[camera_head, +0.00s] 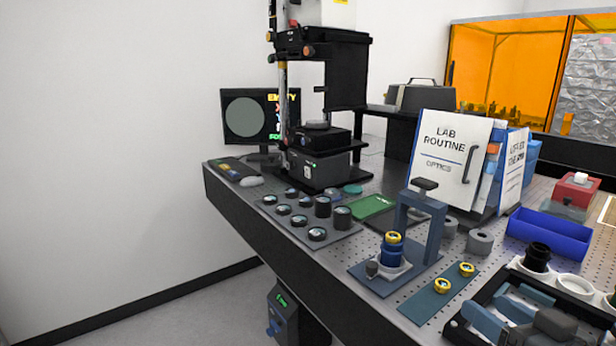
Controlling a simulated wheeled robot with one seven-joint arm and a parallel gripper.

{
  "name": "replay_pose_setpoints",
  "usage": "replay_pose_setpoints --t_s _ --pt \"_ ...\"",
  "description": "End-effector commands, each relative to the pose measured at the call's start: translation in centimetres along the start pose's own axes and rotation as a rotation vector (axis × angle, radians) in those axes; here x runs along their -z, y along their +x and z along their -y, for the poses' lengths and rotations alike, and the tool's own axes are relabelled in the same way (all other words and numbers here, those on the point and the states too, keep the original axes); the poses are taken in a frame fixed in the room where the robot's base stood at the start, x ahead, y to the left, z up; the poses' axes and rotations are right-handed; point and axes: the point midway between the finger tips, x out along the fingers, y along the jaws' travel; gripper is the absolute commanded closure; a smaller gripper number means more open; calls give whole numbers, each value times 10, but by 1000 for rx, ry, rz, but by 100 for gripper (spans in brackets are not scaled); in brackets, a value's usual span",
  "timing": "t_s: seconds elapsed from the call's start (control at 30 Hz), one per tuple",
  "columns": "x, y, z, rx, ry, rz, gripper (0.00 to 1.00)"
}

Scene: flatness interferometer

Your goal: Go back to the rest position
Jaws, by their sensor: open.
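My gripper cannot be made out in this view. The flatness interferometer (318,165) stands at the back of the perforated bench (345,262), with a dark column and a black stage. A monitor (246,117) on its left shows a plain grey disc and coloured text. In front of the instrument, a dark tray (335,232) holds several round black-rimmed optics.
A blue-grey fixture (425,225) holds a gold-and-blue cylinder. A lab routine binder (450,160) and a blue bin (550,232) stand to the right. A black frame (480,292) with tools fills the near right corner. Floor (190,315) at left is clear.

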Motion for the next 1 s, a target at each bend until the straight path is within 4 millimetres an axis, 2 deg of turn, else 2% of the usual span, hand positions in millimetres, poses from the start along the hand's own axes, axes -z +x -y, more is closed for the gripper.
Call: replay_pose_setpoints --t_s 0.03,0.2,0.37,0.5,0.73,0.87,1.0 --pt "-18 -6 7 -19 23 11 36" --pt "-73 -37 28 -115 92 29 36" --pt "-116 -78 48 -200 123 45 36" --pt "-145 -120 64 -261 124 59 36" --pt "-171 -197 90 -322 82 72 36" --pt "-174 -241 104 -331 38 75 36" --pt "-168 -285 119 -315 -14 72 36"
